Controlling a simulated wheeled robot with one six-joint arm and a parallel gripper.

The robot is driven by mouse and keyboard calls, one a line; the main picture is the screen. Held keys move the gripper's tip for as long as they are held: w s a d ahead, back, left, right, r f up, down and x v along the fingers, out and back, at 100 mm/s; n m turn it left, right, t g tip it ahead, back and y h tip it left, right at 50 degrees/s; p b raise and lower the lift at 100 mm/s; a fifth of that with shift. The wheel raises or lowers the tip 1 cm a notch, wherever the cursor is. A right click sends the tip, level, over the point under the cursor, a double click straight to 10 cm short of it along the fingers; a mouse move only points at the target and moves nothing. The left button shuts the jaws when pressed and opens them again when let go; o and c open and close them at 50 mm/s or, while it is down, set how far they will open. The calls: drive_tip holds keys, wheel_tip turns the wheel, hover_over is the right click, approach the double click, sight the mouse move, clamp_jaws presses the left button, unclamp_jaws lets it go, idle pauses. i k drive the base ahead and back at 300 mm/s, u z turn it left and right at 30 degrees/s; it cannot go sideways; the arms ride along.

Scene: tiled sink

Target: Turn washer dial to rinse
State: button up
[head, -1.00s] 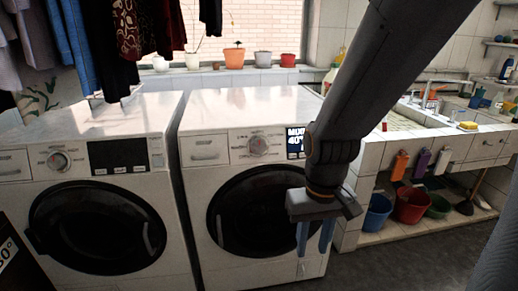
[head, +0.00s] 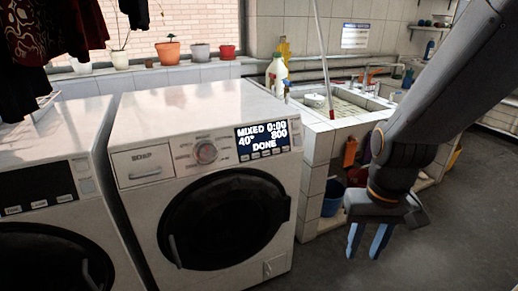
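The right washer (head: 130,115) is a white front loader with a round dark door (head: 225,220). Its silver dial (head: 205,152) sits at the middle of the control panel, with small labels around it too small to read and a reddish mark at the dial. The lit display (head: 263,139) reads MIXED 0:00, 40°, 800, DONE. My gripper (head: 368,242) hangs to the right of the washer, lower than the dial and apart from it. Its two blue fingers point down with a gap between them, and nothing is held.
A second washer (head: 40,150) stands at the left. A tiled sink (head: 350,105) is to the right, with a blue bucket (head: 333,197) below it. Potted plants (head: 167,50) line the window ledge. Dark clothes (head: 40,35) hang at upper left. The floor at right is clear.

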sight(206, 153)
drive_tip(key=z, duration=0.2)
drive_tip(key=k, duration=0.25)
drive_tip(key=u, duration=1.15)
